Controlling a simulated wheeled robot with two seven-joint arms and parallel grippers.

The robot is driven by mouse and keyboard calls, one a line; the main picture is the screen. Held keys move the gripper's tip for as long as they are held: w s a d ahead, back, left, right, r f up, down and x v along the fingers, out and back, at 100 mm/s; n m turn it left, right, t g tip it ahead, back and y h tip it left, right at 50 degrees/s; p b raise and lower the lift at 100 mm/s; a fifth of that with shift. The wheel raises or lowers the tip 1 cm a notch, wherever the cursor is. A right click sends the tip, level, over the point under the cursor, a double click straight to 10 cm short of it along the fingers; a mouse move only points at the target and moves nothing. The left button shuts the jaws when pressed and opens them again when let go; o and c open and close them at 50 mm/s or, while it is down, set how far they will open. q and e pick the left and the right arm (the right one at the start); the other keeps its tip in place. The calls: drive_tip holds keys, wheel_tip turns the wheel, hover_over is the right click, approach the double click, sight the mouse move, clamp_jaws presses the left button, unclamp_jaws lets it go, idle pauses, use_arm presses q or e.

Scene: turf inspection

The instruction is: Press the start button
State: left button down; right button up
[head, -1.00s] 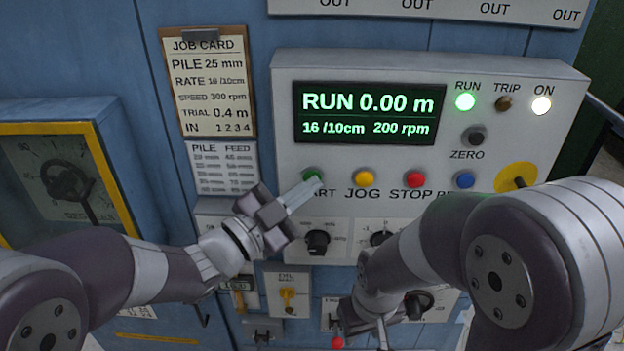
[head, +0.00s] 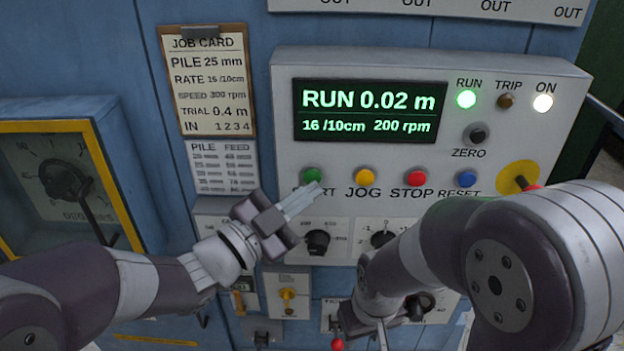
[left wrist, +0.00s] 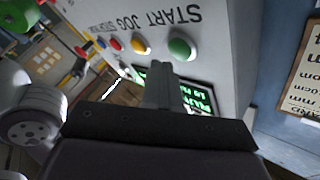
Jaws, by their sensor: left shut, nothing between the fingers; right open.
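The green start button (head: 313,175) is on the grey control panel (head: 290,90), above a START label partly covered by my left fingers. It also shows in the left wrist view (left wrist: 182,47). My left gripper (head: 317,188) is shut and empty, its fingertips just below the button in the head view; a gap to the button shows in the left wrist view. The display (head: 369,112) reads RUN 0.02 m, 16 /10cm, 200 rpm. The green RUN lamp (head: 466,99) is lit. My right gripper (head: 362,335) is low, below the panel, its fingers only partly visible.
Yellow JOG (head: 365,176), red STOP (head: 416,177) and blue RESET (head: 467,178) buttons sit in a row right of the green one. Knobs (head: 317,242) lie below. A job card (head: 207,80) hangs at left. My right arm covers the panel's lower right.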

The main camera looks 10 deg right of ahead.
use_arm(q)
drive_tip(key=s, duration=0.2)
drive_tip(key=s+a+b, duration=0.1)
drive_tip(key=s, duration=0.1)
drive_tip(key=shift+s+a, duration=0.2)
drive_tip(key=shift+s, duration=0.15)
idle(0.6)
